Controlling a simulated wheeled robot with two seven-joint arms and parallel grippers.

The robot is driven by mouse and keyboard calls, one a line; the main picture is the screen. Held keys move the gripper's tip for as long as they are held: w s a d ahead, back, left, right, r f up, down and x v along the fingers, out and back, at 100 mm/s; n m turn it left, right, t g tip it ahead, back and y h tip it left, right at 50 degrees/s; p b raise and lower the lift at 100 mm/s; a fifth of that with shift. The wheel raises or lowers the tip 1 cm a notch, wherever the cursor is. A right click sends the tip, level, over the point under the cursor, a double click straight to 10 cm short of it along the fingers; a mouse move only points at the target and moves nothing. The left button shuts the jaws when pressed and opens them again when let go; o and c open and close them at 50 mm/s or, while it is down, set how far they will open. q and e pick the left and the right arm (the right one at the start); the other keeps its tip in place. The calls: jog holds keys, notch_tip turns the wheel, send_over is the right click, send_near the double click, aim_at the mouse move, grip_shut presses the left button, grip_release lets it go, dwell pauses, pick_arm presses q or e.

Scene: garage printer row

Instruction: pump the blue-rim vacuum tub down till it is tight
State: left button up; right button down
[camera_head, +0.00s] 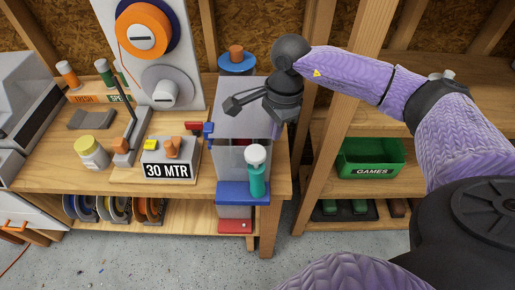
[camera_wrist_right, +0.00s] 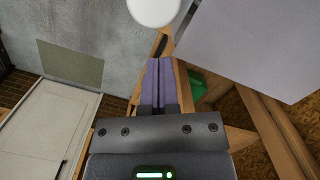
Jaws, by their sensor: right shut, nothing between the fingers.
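A grey, box-like tub (camera_head: 243,157) stands at the right end of the bench, with a blue band (camera_head: 243,192) around its front. I cannot tell whether this blue band is its rim. A green pump with a white knob (camera_head: 255,155) stands upright at its front. A white round knob (camera_wrist_right: 154,10) also shows at the top of the right wrist view. My right gripper (camera_head: 231,105) is over the grey top, behind and left of the knob, apart from it. Its fingers (camera_wrist_right: 158,80) are shut and empty. My left gripper is out of view.
A box marked 30 MTR (camera_head: 168,170) stands left of the tub, with a yellow-lidded jar (camera_head: 92,153) beyond it. A spool stand (camera_head: 165,50) rises behind. A blue disc with an orange knob (camera_head: 237,62) sits behind the tub. A green GAMES bin (camera_head: 372,158) is on the right shelf.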

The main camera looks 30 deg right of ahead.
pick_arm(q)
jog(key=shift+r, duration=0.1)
pick_arm(e)
jog(key=r, duration=0.5)
jog(key=shift+d, duration=0.25)
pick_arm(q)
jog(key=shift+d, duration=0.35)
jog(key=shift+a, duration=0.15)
